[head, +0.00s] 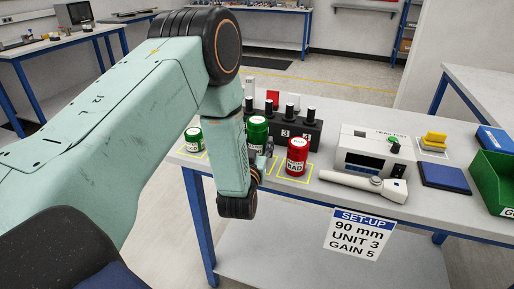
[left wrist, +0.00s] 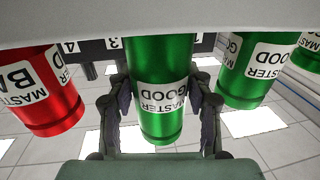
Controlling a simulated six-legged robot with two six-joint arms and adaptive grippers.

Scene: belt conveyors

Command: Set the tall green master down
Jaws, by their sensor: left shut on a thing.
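My left gripper (head: 264,157) is at the near left part of the table, partly hidden by its own arm. It is shut on a tall green master (head: 257,131). In the left wrist view, the fingers stand on both sides of this can (left wrist: 160,112), which is labelled MASTER GOOD. The picture there is upside down. The can looks upright; I cannot tell whether its base touches the table. A red master (head: 297,157) stands to its right, and another green master (head: 194,140) to its left. My right gripper is out of view.
Yellow outlines (head: 294,179) mark the tabletop (head: 325,200). A black numbered block (head: 296,135) with several posts stands behind the cans. A white tester (head: 368,157), a pale handheld tool (head: 365,184) and a green bin (head: 492,180) lie to the right.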

